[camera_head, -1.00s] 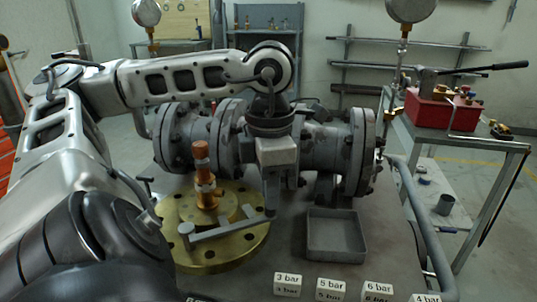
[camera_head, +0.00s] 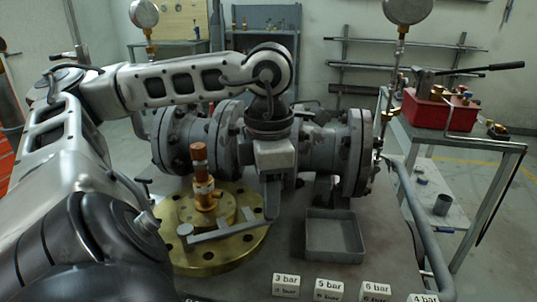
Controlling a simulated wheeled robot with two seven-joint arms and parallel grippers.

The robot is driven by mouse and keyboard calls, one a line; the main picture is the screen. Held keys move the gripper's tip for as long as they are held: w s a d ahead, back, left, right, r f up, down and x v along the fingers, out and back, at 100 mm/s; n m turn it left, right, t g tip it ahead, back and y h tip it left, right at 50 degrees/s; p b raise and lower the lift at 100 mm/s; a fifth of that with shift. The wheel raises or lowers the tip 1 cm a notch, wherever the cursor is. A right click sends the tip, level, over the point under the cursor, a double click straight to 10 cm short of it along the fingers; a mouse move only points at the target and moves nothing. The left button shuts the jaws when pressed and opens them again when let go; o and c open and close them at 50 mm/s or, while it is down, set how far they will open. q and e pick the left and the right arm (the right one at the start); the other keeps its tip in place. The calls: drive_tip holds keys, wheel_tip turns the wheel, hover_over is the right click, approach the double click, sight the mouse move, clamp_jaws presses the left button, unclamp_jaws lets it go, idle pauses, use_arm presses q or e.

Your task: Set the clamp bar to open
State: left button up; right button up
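The clamp bar (camera_head: 218,232), a grey flat bar with a round knob at its left end, lies across the front of a round brass flange (camera_head: 190,258). A copper-coloured fitting (camera_head: 202,180) stands upright on the flange behind the bar. My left gripper (camera_head: 271,212) points down from the wrist, with its finger at the bar's right end. It appears to touch the bar there, but only one finger shows clearly, so its opening and any grip are hidden. My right gripper is not in view.
A large grey flanged pipe valve (camera_head: 330,145) stands behind the gripper. An empty grey tray (camera_head: 335,252) sits to the right. Several small pressure labels, including 3 bar (camera_head: 286,280), line the front. A side table holds a red box pump (camera_head: 430,110).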

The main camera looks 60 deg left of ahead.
use_arm(q)
drive_tip(key=shift+r, duration=0.5)
wheel_tip(320, 180, up, 15)
drive_tip(key=p, duration=1.3)
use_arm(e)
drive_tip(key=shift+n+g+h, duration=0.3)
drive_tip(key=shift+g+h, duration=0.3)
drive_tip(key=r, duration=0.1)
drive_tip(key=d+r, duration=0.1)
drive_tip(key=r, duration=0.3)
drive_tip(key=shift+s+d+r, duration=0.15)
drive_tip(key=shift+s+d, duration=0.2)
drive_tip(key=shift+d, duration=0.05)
use_arm(q)
drive_tip(key=shift+f, duration=0.1)
